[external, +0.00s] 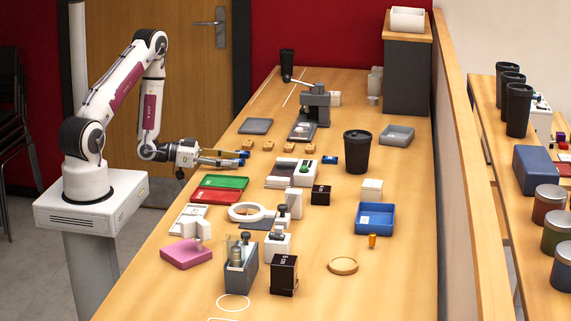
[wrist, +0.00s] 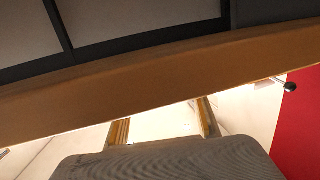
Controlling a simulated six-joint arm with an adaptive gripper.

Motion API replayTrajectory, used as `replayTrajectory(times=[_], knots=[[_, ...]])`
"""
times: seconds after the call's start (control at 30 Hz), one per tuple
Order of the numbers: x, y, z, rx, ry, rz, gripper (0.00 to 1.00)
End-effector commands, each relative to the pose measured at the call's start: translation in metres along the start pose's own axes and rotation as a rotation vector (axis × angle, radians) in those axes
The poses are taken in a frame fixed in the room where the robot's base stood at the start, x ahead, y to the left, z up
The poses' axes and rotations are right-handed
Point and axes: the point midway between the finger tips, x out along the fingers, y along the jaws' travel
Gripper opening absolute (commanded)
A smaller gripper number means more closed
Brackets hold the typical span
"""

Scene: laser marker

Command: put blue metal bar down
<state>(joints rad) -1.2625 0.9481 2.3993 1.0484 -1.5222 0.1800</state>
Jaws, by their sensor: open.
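A small blue block (external: 330,160), which looks like the blue metal bar, lies on the table just right of the white machine with a green button (external: 304,170). My gripper (external: 241,158) is at the table's left side, held out level with its fingers pointing right. The fingers are apart, and dark blue shows at their tips; I cannot tell whether this is part of the fingers. The blue block is well to the right of the fingertips, not touching them. The wrist view shows no blue bar.
Several brown blocks (external: 268,146) lie in a row behind the machine. A green tray (external: 224,182) and a red tray (external: 210,196) lie in front of my gripper. A black cup (external: 357,152) stands right of the blue block. A blue bin (external: 375,218) sits at front right.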

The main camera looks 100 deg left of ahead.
Motion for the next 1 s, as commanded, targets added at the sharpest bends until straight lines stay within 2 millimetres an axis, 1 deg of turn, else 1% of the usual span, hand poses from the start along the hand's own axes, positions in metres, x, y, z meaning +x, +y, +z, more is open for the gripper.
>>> replayTrajectory(times=[0.1, 0.13, 0.17, 0.2, 0.27, 0.3, 0.73, 1.0], knots=[[0.0, 0.0, 0.0, 0.0, 0.0, 0.0, 0.42], [0.0, 0.0, 0.0, 0.0, 0.0, 0.0, 0.37], [0.0, 0.0, 0.0, 0.0, 0.0, 0.0, 0.29], [0.0, 0.0, 0.0, 0.0, 0.0, 0.0, 0.19], [0.0, 0.0, 0.0, 0.0, 0.0, 0.0, 0.03], [0.0, 0.0, 0.0, 0.0, 0.0, 0.0, 0.0], [0.0, 0.0, -0.001, 0.0, 0.0, 0.0, 0.0], [-0.002, 0.0, -0.012, 0.002, 0.001, 0.0, 0.0]])
